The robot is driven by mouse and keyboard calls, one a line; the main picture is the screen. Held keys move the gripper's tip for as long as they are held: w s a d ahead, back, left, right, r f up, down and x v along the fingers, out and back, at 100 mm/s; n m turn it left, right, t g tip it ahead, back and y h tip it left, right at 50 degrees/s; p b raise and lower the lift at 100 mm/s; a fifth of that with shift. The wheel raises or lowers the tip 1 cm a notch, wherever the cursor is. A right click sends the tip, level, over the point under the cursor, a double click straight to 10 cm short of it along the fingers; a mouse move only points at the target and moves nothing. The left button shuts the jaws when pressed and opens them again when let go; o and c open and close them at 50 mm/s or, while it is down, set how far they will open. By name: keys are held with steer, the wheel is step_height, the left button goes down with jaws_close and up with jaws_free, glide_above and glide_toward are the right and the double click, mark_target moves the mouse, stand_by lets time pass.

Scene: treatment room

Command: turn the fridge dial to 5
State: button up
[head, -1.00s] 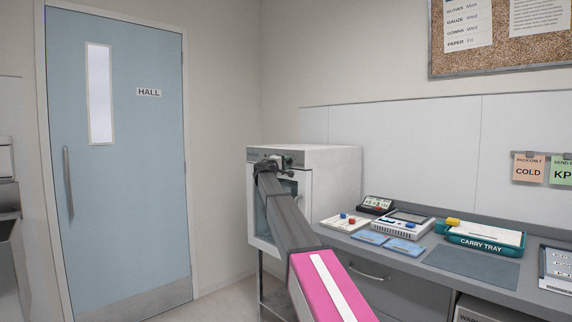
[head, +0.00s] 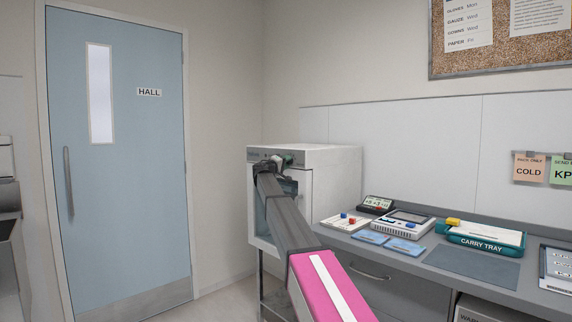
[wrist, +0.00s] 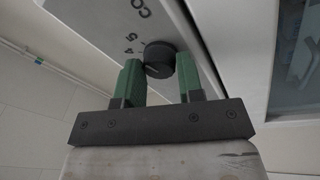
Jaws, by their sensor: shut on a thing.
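The fridge (head: 335,180) is a white cabinet with a glass-fronted door, at the left end of the counter in the head view. Its dial (wrist: 158,55) is a round black knob on the pale panel in the wrist view. Small digits are printed beside the dial, a 4 and a 5 seemingly among them. A faint light mark shows low on the dial, but I cannot read its setting surely. My gripper (wrist: 160,78) has green fingers on either side of the dial and is shut on it. In the head view my gripper (head: 286,160) is at the fridge's top front, and my arm hides part of the door.
A blue hall door (head: 125,180) is at left. The floor before it looks clear.

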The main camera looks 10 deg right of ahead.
steer(key=o, duration=0.9)
steer(key=shift+s, duration=0.1)
steer(key=v, duration=1)
steer(key=shift+s+a+f, duration=0.1)
steer(key=shift+s+a, duration=0.05)
steer(key=shift+a, duration=0.15)
steer(key=s+d+f+g+y, duration=0.2)
steer(key=s+d+f, duration=0.35)
steer(key=f, duration=0.75)
steer(key=s+d+f+m+g+y, duration=0.1)
steer(key=s+d+f+g+y, duration=0.15)
steer(key=s+f, duration=0.75)
steer(key=s+d+f+g+y, duration=0.25)
steer(key=s+f, duration=0.25)
steer(key=f, duration=1)
steer(key=s+f+g+y, duration=0.2)
steer(key=s+f, duration=0.4)
steer(key=s, duration=0.4)
steer(key=s+a+f+m+g+y, duration=0.1)
steer(key=s+f+g+y, duration=0.1)
steer(key=s+f, duration=0.5)
steer(key=s+a+f+m+g+y, duration=0.1)
steer(key=s+f+y, duration=0.3)
steer(key=s, duration=0.8)
steer(key=shift+s+f+g, duration=0.2)
steer(key=shift+f, duration=0.45)
steer(key=shift+s+f+g, duration=0.2)
steer(key=shift+f, duration=0.4)
